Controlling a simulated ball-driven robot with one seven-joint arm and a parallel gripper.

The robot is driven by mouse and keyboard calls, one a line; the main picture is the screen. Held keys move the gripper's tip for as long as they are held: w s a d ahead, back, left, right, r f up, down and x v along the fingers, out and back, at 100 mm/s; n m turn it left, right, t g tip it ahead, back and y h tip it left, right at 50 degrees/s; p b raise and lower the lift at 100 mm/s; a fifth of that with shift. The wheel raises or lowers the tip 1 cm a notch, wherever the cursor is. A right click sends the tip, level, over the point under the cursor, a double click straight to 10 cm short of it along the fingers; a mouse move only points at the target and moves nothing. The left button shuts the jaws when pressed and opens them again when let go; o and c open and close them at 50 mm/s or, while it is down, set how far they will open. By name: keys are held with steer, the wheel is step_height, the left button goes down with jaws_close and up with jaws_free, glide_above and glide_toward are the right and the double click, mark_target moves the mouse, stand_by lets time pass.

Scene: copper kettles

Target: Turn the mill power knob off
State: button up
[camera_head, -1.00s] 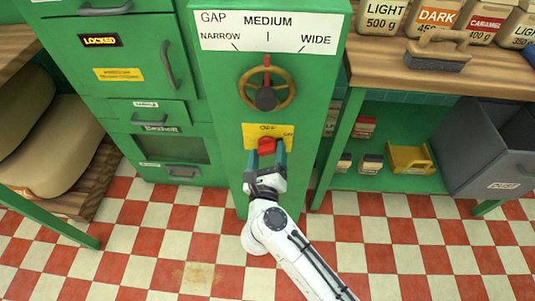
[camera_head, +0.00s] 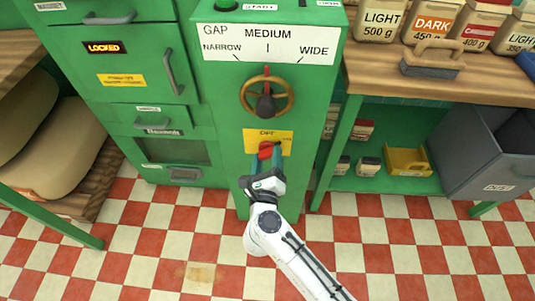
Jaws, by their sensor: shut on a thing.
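The red power knob (camera_head: 266,150) sits on a yellow plate (camera_head: 283,138) low on the front of the green mill (camera_head: 232,110). The plate reads OFF at its top and has small print at its right. The knob looks tilted. My gripper (camera_head: 266,160) reaches up from below and is shut on the knob, with a finger on each side. The fingers hide the knob's lower part. Above it are a brass handwheel (camera_head: 266,82) and a gap scale (camera_head: 266,48) marked narrow, medium and wide.
A green cabinet (camera_head: 130,60) with a LOCKED label stands left of the mill. At right, a wooden bench (camera_head: 400,88) holds labelled bags (camera_head: 433,28) and a brush (camera_head: 431,60). A grey bin (camera_head: 495,150) is at the far right. The checkered floor (camera_head: 170,245) is clear.

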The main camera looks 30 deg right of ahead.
steer(key=shift+r+n+p, duration=0.35)
steer(key=shift+n+p, duration=0.45)
steer(key=shift+p, duration=0.35)
steer(key=n+p, duration=0.3)
steer(key=p, duration=0.1)
steer(key=shift+a+n, duration=0.1)
steer(key=shift+n, duration=0.3)
steer(key=n+p, duration=0.2)
steer(key=n, duration=0.1)
steer(key=n+p, duration=0.1)
steer(key=shift+f+n, duration=0.3)
steer(key=shift+p, duration=0.35)
steer(key=o, duration=1.1)
steer(key=shift+c, duration=0.2)
steer(key=v, duration=1)
steer(key=shift+s+a+p, duration=0.25)
steer(key=shift+s+p, duration=0.05)
steer(key=shift+p, duration=0.05)
